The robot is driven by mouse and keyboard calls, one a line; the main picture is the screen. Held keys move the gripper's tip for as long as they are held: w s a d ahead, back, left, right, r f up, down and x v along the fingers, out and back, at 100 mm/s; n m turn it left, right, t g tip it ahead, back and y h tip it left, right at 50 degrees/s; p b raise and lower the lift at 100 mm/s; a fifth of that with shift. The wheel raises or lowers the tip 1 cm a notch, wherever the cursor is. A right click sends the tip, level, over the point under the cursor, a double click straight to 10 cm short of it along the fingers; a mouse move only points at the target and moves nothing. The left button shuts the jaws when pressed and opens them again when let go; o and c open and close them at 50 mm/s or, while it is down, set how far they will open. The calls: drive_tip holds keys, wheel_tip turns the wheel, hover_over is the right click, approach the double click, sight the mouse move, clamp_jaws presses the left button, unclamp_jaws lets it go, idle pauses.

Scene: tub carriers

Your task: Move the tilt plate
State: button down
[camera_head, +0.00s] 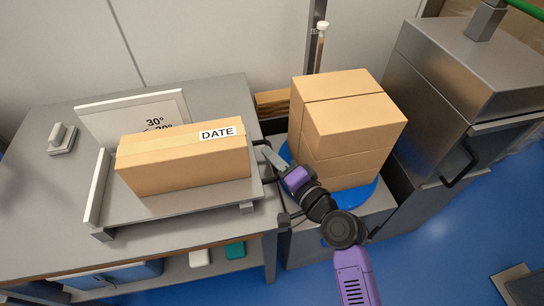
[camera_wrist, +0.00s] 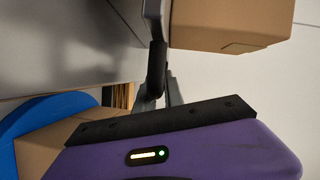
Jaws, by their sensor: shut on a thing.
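The tilt plate (camera_head: 118,208) is a grey tray on the steel table, with a raised lip along its left side. A taped cardboard box (camera_head: 185,172) with a DATE label lies on it; part of a box also shows in the wrist view (camera_wrist: 225,25). My gripper (camera_head: 268,156) is at the plate's right edge. In the wrist view its fingers (camera_wrist: 163,97) are shut around a dark handle (camera_wrist: 157,68) beside the plate's edge. The plate's exact tilt is hard to tell.
An angle card marked 30° (camera_head: 170,108) stands behind the plate. A small grey block (camera_head: 62,138) sits on the table (camera_head: 40,190) at left. Stacked cartons (camera_head: 350,120) stand on a blue disc (camera_head: 352,196) right of my gripper. A steel cabinet (camera_head: 440,90) is farther right.

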drive_tip(key=c, duration=1.5)
unclamp_jaws()
drive_tip(key=shift+f, duration=0.6)
drive_tip(key=shift+o, duration=0.2)
drive_tip(key=shift+r, duration=0.15)
drive_tip(key=shift+r, duration=0.1)
drive_tip(key=v, duration=0.7)
drive_tip(key=shift+s+d, duration=0.25)
drive_tip(key=shift+s, duration=0.1)
drive_tip(key=shift+r, duration=0.1)
